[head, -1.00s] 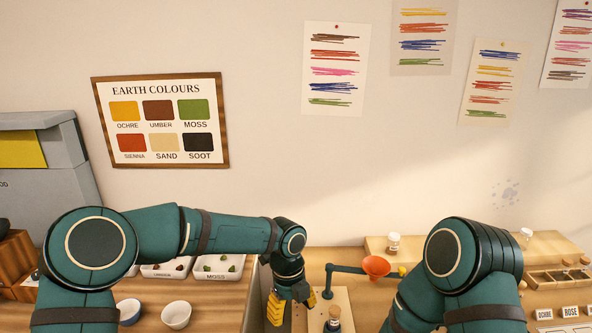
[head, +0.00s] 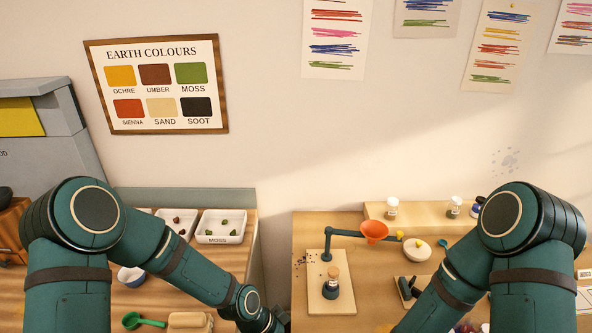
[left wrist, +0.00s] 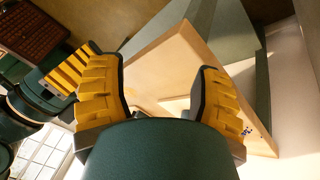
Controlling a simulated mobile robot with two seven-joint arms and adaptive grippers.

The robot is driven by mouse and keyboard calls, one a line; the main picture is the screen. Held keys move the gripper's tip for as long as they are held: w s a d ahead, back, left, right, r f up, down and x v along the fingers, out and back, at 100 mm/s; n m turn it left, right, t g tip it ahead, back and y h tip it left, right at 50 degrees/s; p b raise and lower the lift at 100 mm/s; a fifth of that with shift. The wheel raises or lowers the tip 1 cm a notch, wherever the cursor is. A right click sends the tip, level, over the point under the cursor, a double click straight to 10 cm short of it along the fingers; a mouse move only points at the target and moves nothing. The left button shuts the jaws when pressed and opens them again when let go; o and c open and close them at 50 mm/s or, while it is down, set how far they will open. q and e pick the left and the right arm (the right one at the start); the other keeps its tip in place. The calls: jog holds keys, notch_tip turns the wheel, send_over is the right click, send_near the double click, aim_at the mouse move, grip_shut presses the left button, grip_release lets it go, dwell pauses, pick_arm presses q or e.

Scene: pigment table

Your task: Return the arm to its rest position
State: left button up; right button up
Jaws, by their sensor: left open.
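My left arm (head: 170,262) reaches down toward the gap between the two tables in the head view, and its gripper is below the frame's bottom edge. In the left wrist view my left gripper (left wrist: 165,95) is open, with yellow-padded fingers spread apart and nothing between them. A pale wooden panel or table edge (left wrist: 165,60) shows behind the fingers. My right arm (head: 500,260) bends down at the right of the head view, and its gripper is not visible.
An orange funnel (head: 374,232) on a teal arm stands over the right table, beside a corked bottle (head: 332,281) on a wooden board (head: 316,302). A white bowl (head: 417,250) stands nearby. White trays (head: 212,239), a green scoop (head: 133,320) and a bowl (head: 131,277) are on the left table.

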pick_arm(q)
jog(key=s+a+f+n+t+y, duration=0.15)
jog(key=s+a+f+n, duration=0.4)
jog(key=n, duration=0.65)
notch_tip(320, 180, down, 8)
jog(key=s+a+b, duration=0.1)
jog(key=a+b, duration=0.1)
jog(key=b, duration=0.6)
jog(key=shift+s+f+n+t+b, duration=0.2)
jog(key=shift+f+n+t+b, duration=0.05)
jog(key=shift+n+t+b, duration=0.2)
